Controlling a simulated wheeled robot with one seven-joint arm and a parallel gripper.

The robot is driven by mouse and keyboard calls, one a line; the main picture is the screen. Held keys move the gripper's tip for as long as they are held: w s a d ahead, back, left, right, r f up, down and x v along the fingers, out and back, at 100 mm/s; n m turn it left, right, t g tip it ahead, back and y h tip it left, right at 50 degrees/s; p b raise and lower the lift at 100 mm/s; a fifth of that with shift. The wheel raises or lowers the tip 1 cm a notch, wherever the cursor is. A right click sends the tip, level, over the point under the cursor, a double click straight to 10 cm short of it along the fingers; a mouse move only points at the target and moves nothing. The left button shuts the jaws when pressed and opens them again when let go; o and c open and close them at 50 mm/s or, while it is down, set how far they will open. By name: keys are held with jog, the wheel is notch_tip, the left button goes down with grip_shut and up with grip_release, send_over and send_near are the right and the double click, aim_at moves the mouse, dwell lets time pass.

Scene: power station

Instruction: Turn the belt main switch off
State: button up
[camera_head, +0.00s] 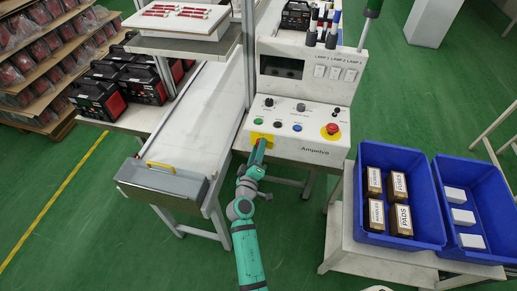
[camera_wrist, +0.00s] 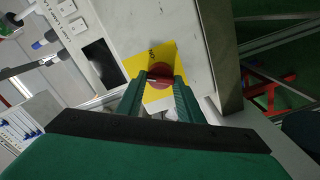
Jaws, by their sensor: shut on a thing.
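The belt main switch, a red knob (camera_wrist: 159,74) on a yellow plate (camera_wrist: 135,65), is on the front of the white control panel. In the head view the yellow plate (camera_head: 256,136) shows at the panel's lower left, and my arm hides the knob. My gripper (camera_head: 260,145) reaches up to it from below. In the wrist view my gripper (camera_wrist: 160,84) has its two green fingers on either side of the knob, shut on it. The knob's exact angle is hard to tell because the fingers partly cover it.
A red emergency button (camera_head: 332,129) on a yellow disc and several small buttons sit above on the panel (camera_head: 290,146). A conveyor (camera_head: 206,105) with a grey box (camera_head: 163,184) is at left. Blue bins (camera_head: 412,238) stand on a table at right.

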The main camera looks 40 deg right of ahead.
jog(key=n, duration=0.5)
jog(key=shift+f+n, duration=0.2)
jog(key=shift+n, duration=0.2)
dwell(0.4)
jog(key=o, duration=1)
jog(key=shift+a, duration=0.1)
jog(key=v, duration=1)
jog(key=shift+s+a, duration=0.2)
jog(key=shift+s, duration=0.15)
